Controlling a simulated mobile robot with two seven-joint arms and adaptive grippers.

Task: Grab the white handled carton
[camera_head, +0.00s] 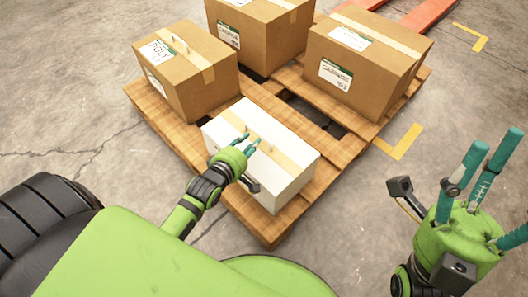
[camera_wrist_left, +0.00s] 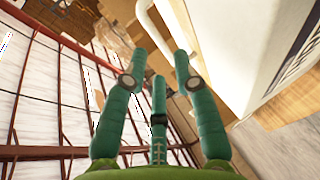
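The white handled carton (camera_head: 292,183) sits on the near part of a wooden pallet, with a tan tape strip along its top. My left gripper (camera_head: 246,141) is over the carton's top, its teal fingers extended. In the left wrist view the fingers (camera_wrist_left: 160,65) are apart with nothing between them. The carton's white side (camera_wrist_left: 235,40) fills the upper right there, and its pale curved handle (camera_wrist_left: 152,32) shows just beyond the fingertips. I cannot tell whether any finger touches the handle. My right gripper (camera_head: 488,160) is open and empty, right of the pallet.
The wooden pallet (camera_head: 268,230) also bears brown cartons: one at left (camera_head: 197,85), one at the back (camera_head: 262,40) and one at right (camera_head: 375,75). Yellow floor marks (camera_head: 400,143) and an orange-red object (camera_head: 428,14) lie beyond. Concrete floor is clear to the left.

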